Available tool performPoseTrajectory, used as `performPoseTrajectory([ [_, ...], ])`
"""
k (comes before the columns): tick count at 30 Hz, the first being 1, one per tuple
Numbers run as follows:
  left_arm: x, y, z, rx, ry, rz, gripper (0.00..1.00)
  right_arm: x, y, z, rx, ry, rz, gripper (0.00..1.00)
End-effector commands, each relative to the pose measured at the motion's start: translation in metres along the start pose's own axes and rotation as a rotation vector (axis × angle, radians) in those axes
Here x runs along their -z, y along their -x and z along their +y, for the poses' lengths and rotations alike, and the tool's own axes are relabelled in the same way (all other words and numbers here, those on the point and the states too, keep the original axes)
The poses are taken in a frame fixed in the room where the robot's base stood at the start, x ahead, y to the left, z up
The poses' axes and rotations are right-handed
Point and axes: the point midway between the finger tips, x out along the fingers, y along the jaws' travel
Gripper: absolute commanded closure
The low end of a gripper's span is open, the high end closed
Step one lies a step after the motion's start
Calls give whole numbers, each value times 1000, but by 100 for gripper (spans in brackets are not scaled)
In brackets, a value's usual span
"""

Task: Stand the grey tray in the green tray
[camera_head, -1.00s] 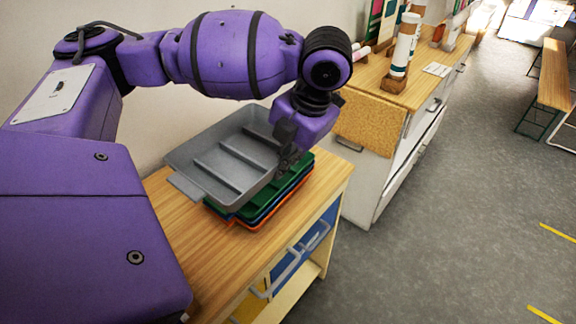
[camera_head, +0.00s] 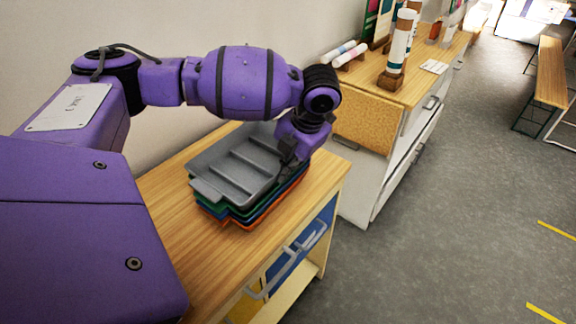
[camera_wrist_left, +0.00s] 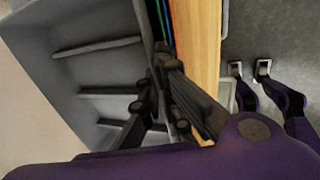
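The grey tray (camera_head: 222,172) is level on top of the stack, with its ridged inside facing up. The green tray (camera_head: 204,198) is directly under it and shows only as a thin rim; the grey tray looks seated in it, though the contact is hidden. My left gripper (camera_head: 287,162) is at the grey tray's right side. In the left wrist view, its fingers (camera_wrist_left: 160,100) are on either side of the grey tray's wall (camera_wrist_left: 143,35), closed on it. My right gripper is in neither view.
Blue and orange trays (camera_head: 238,223) lie below the green one on the wooden cabinet top (camera_head: 175,238). Cabinet top is free in front of the stack. A wall stands behind; a second cabinet (camera_head: 385,92) with paper rolls is at the right.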

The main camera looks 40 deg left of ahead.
Motion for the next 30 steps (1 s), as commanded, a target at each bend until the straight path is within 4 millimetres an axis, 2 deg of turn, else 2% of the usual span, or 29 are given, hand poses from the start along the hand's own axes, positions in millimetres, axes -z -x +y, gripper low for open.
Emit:
performPoseTrajectory([
  [9, 5, -13, -2, -3, -3, 18, 100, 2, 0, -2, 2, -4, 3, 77],
  [14, 6, -15, -3, -3, -4, 22, 77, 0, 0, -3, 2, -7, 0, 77],
  [30, 4, -11, -2, -2, -2, 15, 77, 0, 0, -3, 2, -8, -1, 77],
])
